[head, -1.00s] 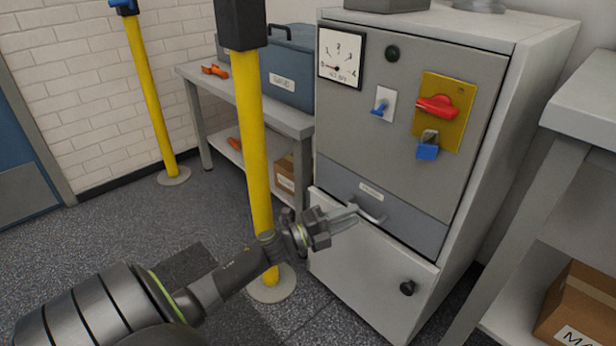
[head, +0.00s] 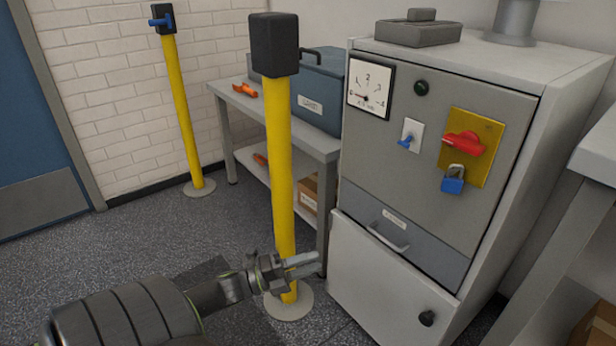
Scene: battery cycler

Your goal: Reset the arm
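My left arm comes in from the lower left, and its gripper (head: 318,262) is in front of the base of a yellow post (head: 281,170), left of the grey cabinet (head: 440,150). The fingers lie close together in this view, and I cannot tell whether there is a gap between them. No object shows in them. The gripper appears apart from the cabinet's drawer handle (head: 388,238). My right gripper is not in view.
The cabinet front carries a dial gauge (head: 370,88), a blue toggle switch (head: 406,141), a red rotary handle (head: 463,143) and a blue padlock (head: 453,180). A bench (head: 318,143) holds a blue case (head: 318,90). Open floor (head: 130,245) lies to the left.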

